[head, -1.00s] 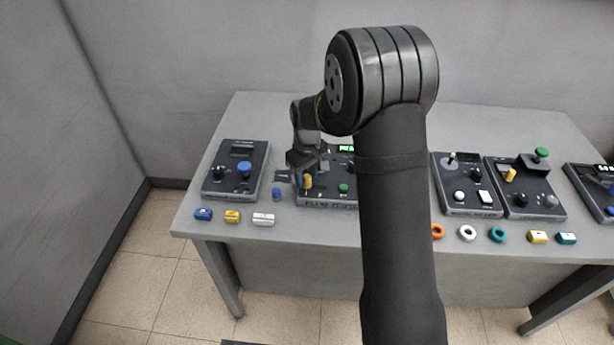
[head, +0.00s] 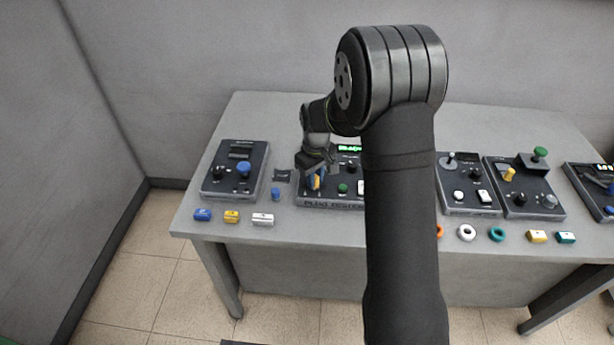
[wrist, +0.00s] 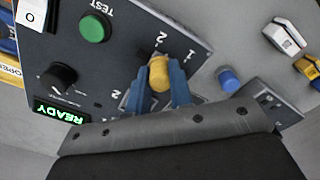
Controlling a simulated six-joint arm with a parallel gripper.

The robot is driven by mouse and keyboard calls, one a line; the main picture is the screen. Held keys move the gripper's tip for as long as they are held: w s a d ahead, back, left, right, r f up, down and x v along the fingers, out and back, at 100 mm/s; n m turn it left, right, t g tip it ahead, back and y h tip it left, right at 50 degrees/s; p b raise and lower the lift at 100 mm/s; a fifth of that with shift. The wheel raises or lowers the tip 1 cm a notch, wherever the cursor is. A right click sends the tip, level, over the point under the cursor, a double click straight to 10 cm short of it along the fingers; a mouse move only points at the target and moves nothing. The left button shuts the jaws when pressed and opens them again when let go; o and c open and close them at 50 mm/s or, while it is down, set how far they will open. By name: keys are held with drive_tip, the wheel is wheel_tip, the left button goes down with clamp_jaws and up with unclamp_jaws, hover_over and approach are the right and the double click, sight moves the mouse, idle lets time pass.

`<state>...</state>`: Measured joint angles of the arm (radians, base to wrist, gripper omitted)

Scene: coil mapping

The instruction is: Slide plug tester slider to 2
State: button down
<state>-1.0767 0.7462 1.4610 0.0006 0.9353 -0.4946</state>
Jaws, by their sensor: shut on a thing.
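The plug tester (head: 330,203) is a dark panel near the front of the table, with its name on the front edge. Its yellow slider knob (wrist: 159,70) shows clearly in the wrist view, close to a printed 2, with a printed 1 farther right. My gripper (wrist: 158,84) has blue fingertips on both sides of the knob and is shut on it. In the head view my gripper (head: 315,178) is over the left part of the tester. The slot under the knob is mostly hidden by the fingers.
The tester also has a green TEST button (wrist: 94,28), a black knob (wrist: 59,76) and a lit READY display (wrist: 58,112). A panel with a blue knob (head: 243,170) stands to the left. A loose blue piece (head: 276,194) lies between them.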

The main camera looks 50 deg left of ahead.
drive_tip(key=shift+w+d, duration=0.65)
drive_tip(key=shift+w, duration=0.05)
drive_tip(key=c, duration=1.3)
unclamp_jaws()
drive_tip(key=shift+d, duration=0.1)
drive_tip(key=shift+r, duration=0.55)
wheel_tip(320, 180, up, 16)
drive_tip(key=shift+r, duration=0.2)
drive_tip(key=shift+f, duration=0.1)
